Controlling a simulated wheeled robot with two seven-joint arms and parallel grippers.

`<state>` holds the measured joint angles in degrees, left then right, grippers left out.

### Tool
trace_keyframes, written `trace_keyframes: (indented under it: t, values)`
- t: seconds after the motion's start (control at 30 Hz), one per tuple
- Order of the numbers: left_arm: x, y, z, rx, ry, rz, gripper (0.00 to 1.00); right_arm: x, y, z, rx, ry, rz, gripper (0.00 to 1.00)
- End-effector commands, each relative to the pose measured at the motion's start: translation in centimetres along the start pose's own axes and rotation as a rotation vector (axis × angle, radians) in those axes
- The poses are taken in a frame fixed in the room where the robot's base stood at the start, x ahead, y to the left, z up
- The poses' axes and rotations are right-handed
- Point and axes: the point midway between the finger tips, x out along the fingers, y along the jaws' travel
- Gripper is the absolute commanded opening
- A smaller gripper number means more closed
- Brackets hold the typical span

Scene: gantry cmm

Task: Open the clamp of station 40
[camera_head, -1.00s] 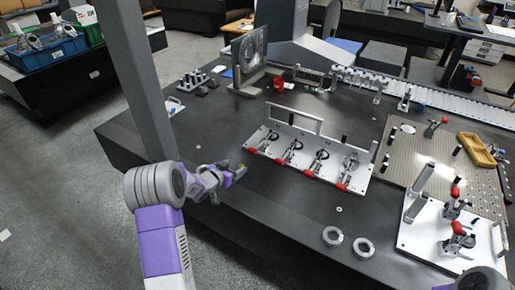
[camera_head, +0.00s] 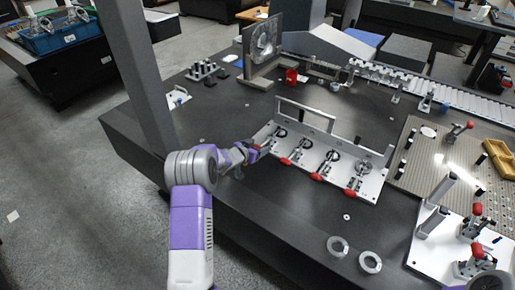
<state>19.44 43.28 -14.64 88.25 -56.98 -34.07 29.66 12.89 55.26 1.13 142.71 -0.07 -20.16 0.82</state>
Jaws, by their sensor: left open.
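A white fixture plate (camera_head: 372,188) on the dark table carries a row of several toggle clamps with red handles. I cannot read any station number, so I cannot tell which clamp is station 40. My left gripper (camera_head: 257,150) is open at the left end of the row, close to the leftmost clamp (camera_head: 278,134). It partly hides that clamp's red handle, and I cannot tell whether it touches it. The other red handles (camera_head: 286,161), (camera_head: 317,177) and (camera_head: 349,192) lie toward the plate's front edge. My right gripper is not in view.
Two metal rings (camera_head: 338,246) lie on the table in front. A second white fixture (camera_head: 425,250) with red-handled clamps stands at right, near a perforated plate (camera_head: 420,165). A grey post (camera_head: 135,70) rises at left. An upright plate (camera_head: 262,45) stands behind.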

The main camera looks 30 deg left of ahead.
Motion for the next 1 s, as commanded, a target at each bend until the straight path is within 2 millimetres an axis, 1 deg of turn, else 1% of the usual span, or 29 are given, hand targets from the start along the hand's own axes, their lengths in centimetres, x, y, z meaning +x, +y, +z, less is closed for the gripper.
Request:
trace_keyframes:
  t: [0.27,0.3,0.37,0.73,0.77,1.0]
  values:
    - [0.19,0.01,0.00,0.000,-0.001,0.000,0.70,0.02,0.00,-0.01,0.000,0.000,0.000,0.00]
    - [0.19,0.01,0.00,0.000,-0.001,0.000,0.67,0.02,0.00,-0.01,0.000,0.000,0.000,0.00]
    - [0.18,0.01,0.00,0.000,-0.001,0.000,0.58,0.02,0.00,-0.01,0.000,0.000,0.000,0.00]
    - [0.17,0.00,0.01,0.000,-0.001,0.000,0.01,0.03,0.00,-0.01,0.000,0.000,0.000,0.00]
    - [0.17,0.00,0.01,0.000,-0.001,0.000,0.00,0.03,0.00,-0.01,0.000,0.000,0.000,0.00]
    - [-0.10,-0.29,-0.10,-0.002,-0.009,-0.004,0.00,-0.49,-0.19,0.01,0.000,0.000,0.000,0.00]
